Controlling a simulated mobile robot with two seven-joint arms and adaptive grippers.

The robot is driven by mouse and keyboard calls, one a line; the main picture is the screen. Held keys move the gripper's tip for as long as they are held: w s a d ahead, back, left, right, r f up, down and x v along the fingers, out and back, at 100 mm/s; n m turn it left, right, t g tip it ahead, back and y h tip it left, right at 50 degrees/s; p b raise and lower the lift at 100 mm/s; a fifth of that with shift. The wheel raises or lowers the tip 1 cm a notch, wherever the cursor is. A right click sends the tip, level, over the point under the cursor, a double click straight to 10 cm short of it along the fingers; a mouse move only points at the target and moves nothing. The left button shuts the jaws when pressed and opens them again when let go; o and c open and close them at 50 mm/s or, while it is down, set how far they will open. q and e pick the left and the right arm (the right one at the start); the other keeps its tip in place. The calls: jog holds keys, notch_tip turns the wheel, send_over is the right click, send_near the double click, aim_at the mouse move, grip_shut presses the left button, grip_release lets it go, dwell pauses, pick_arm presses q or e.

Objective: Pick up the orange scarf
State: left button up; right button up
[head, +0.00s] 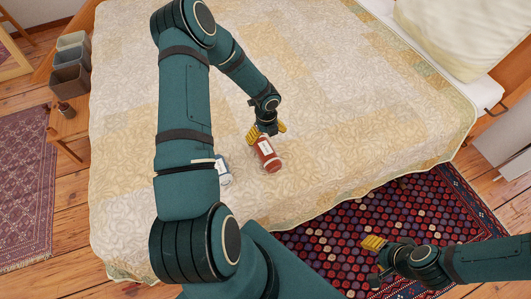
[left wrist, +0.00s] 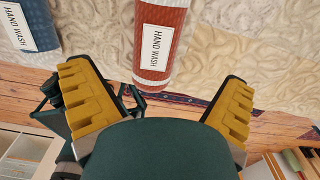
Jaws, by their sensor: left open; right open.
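The orange scarf (head: 268,157) is a rolled, rust-orange bundle with a white label, lying on the bed near its front edge. In the left wrist view the scarf (left wrist: 157,42) shows its "HAND WASH" label, and its upper end is cut off by the frame. My left gripper (head: 267,131) is open at the far end of the scarf. In the left wrist view the scarf lies between the lines of the spread yellow fingers; I cannot tell whether they touch it. My right gripper (head: 374,258) is open and empty over the patterned rug, right of the bed's front edge.
A blue rolled bundle (head: 223,171), also labelled, lies left of the scarf, partly behind my left arm; it shows in the left wrist view (left wrist: 38,28). The quilted bed (head: 340,90) is otherwise clear around them. A pillow (head: 460,35) lies top right. A wooden stand (head: 68,125) is left.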

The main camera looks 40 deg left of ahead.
aim_at(265, 148)
pick_arm(q)
notch_tip(265, 148, down, 4)
jog(key=shift+f+b, duration=0.1)
jog(key=shift+b, duration=0.2)
jog(key=f, duration=0.2)
jog(key=f+b, duration=0.1)
jog(key=f, duration=0.1)
jog(key=shift+s+d, duration=0.1)
jog(key=shift+s, duration=0.25)
jog(key=shift+f, duration=0.6)
jog(key=c, duration=1.3)
